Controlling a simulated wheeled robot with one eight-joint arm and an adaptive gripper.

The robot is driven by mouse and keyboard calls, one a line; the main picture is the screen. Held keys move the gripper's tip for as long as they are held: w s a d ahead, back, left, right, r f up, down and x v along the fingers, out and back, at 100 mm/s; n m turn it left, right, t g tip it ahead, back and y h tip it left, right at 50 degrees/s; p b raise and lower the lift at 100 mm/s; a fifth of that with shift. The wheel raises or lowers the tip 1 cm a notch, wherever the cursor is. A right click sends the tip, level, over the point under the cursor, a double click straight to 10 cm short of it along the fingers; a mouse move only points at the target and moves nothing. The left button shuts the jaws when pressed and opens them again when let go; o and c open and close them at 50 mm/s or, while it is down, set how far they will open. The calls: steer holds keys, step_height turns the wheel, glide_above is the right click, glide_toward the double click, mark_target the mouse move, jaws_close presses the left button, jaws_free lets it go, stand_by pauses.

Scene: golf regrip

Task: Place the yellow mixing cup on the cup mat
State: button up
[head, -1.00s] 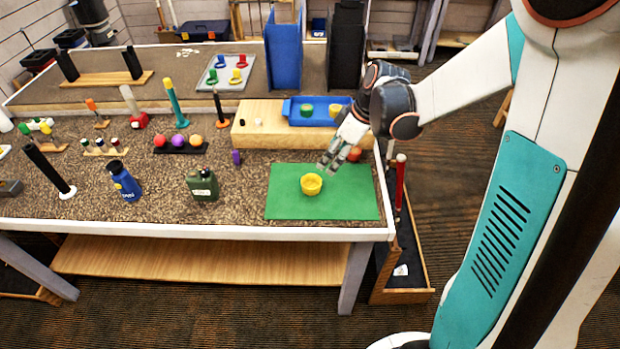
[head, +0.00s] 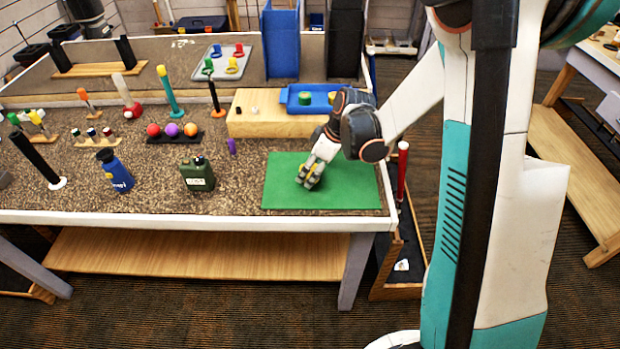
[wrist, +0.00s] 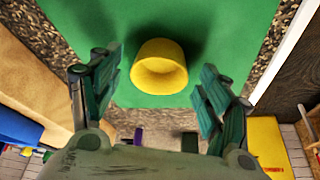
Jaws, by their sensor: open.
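The yellow mixing cup (wrist: 160,66) stands on the green mat (wrist: 105,20), seen from above in the wrist view. My gripper (wrist: 155,72) is open, with one finger on each side of the cup. Green mat shows between the cup and each finger, so I see no clear contact. In the head view my gripper (head: 308,182) is low over the middle of the green mat (head: 350,190). There it covers most or all of the cup. No other mat for cups is evident.
A wooden block (head: 265,120) with a blue tray (head: 305,108) stands behind the mat. A green canteen (head: 197,175), a blue bottle (head: 116,172) and a purple item (head: 232,146) stand to the left. A red bat (head: 402,170) is beyond the right table edge.

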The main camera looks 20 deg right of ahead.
steer(key=shift+w+a+f, duration=0.1)
steer(key=shift+w+f, duration=0.05)
steer(key=shift+f, duration=0.25)
steer(key=c, duration=1.1)
steer(key=shift+o, duration=0.2)
steer(key=shift+r, duration=0.1)
step_height(320, 180, up, 20)
steer(key=p, duration=0.6)
steer(key=m+t+h+b, duration=0.2)
steer(key=m+h, duration=0.1)
steer(key=m, duration=0.6)
glide_above(318, 193)
steer(key=f, duration=1.7)
steer(key=shift+w, duration=0.35)
steer(key=shift+s+f+m, duration=0.35)
steer(key=shift+f+m, duration=0.1)
steer(key=shift+m, duration=0.05)
